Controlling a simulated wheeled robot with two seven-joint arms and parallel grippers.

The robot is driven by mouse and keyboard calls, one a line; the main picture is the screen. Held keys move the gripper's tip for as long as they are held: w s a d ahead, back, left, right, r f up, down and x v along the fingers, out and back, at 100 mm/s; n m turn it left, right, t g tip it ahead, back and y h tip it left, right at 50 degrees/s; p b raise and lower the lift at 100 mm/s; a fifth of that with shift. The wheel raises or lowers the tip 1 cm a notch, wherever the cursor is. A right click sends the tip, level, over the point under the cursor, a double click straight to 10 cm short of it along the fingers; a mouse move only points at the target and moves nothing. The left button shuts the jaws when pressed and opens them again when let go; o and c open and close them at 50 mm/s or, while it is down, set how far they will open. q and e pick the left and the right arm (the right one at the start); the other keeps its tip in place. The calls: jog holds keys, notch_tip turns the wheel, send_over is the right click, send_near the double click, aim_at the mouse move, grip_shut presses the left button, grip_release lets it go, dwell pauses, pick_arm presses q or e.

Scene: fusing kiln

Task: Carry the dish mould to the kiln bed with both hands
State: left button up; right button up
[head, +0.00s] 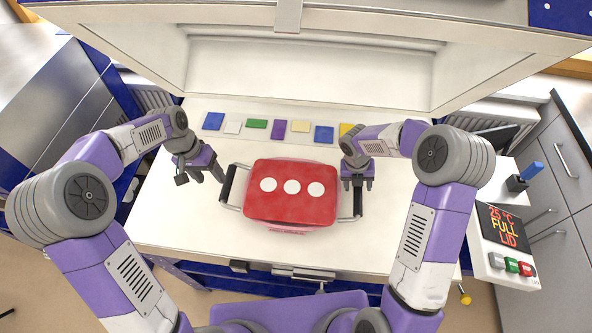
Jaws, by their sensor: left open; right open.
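The dish mould appears to be the red, box-like piece (290,205) with three white discs on top. It sits on a white surface (170,215), possibly the kiln bed; I cannot tell. A dark handle sticks out on its left side (229,188) and another on its right (357,204). My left gripper (202,179) is open and empty, just left of the left handle and apart from it. My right gripper (358,187) is open, fingers pointing down over the far part of the right handle; I cannot tell whether it touches.
A row of coloured tiles, including a green one (257,123), lies behind the mould. A large pale hood or raised lid (310,75) spans the back. A control box (505,235) at the right reads "25 °C FULL LID". The white surface in front of the mould is narrow.

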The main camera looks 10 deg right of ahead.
notch_tip(320, 180, up, 12)
jog(key=a, duration=0.2)
jog(key=shift+w+a, duration=0.15)
jog(key=shift+w, duration=0.1)
jog(key=shift+f, duration=0.15)
dwell(0.4)
